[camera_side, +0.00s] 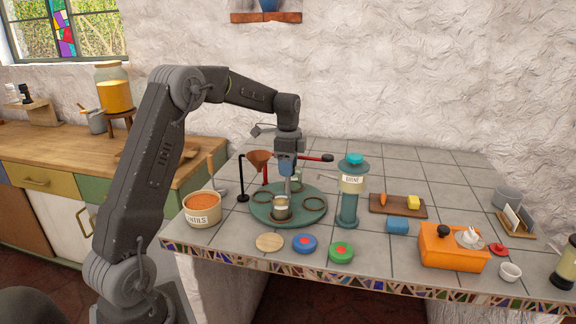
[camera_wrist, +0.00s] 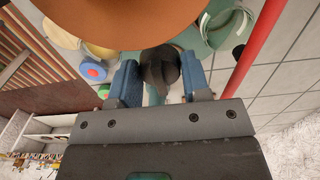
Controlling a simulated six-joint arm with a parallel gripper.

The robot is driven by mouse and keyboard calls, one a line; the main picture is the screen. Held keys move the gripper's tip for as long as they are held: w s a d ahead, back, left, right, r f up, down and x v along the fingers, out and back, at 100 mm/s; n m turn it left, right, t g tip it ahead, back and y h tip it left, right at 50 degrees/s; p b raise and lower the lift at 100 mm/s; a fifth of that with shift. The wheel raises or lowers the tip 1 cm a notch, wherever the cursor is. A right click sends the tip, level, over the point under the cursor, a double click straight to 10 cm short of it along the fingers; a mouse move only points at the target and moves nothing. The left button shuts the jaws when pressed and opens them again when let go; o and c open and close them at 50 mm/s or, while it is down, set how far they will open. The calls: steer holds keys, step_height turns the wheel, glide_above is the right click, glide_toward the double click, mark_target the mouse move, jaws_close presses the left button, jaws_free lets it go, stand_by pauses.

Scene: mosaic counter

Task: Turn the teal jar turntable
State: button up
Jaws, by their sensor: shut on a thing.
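The teal turntable (camera_side: 262,212) lies flat on the tiled counter below my gripper, with ring-shaped seats and one jar (camera_side: 281,213) at its front. Part of the turntable (camera_wrist: 190,40) also shows in the wrist view. My gripper (camera_side: 288,174) points down over the turntable's middle. In the wrist view its blue fingers (camera_wrist: 160,82) are on both sides of a dark round knob (camera_wrist: 160,64), shut on it. The knob appears to top the turntable's central post; in the side view the gripper hides it.
The lentils pot (camera_side: 203,216) stands left, the brine pump (camera_side: 350,195) right. A wooden disc (camera_side: 270,242) and blue (camera_side: 304,243) and green lids (camera_side: 341,252) lie in front.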

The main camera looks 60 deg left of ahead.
steer(key=shift+w+r, duration=0.1)
steer(key=shift+r, duration=0.05)
steer(key=o, duration=1)
step_height(320, 180, up, 14)
